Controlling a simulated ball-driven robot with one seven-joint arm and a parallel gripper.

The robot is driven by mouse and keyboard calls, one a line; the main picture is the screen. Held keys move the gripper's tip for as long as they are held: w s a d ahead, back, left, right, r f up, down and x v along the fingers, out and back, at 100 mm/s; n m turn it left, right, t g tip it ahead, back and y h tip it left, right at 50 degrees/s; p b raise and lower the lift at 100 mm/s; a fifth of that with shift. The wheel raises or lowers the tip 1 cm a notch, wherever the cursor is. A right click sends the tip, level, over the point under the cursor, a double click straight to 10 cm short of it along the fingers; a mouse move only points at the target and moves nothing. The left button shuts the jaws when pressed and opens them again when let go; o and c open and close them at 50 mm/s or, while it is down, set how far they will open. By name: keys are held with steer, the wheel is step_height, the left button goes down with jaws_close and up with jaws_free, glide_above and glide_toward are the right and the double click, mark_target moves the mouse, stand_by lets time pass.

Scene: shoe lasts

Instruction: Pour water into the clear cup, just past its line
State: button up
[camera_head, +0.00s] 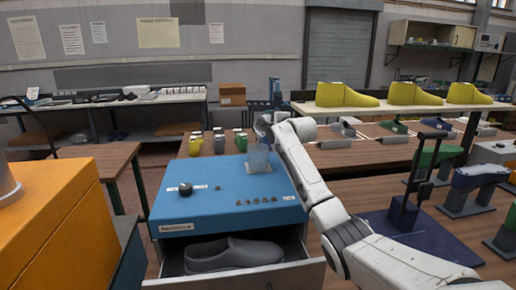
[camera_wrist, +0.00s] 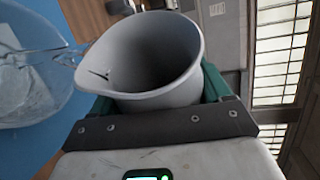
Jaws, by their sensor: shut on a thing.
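My gripper (camera_wrist: 157,98) is shut on a grey jug (camera_wrist: 150,90), with a dark green finger at each side of it. The jug's mouth and pouring lip show in the wrist view, with the lip toward the clear cup (camera_wrist: 30,85) at the left. The cup's rim appears close to the lip; I cannot tell if they touch. In the head view the clear cup (camera_head: 259,159) stands on the blue box, just below my gripper (camera_head: 268,125). No stream of water is visible. The water level and the cup's line cannot be made out.
The blue box (camera_head: 222,190) has a black knob and several small buttons. Its open drawer (camera_head: 300,272) holds a dark grey shoe (camera_head: 232,254). An orange box (camera_head: 60,215) stands at the left. Several yellow and grey lasts stand behind the blue box; a dark blue stand (camera_head: 405,213) is at the right.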

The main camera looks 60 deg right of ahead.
steer(key=shift+d, duration=0.25)
steer(key=shift+f+n+h+b, duration=0.1)
steer(key=shift+n+h+b, duration=0.2)
steer(key=shift+n+b, duration=0.2)
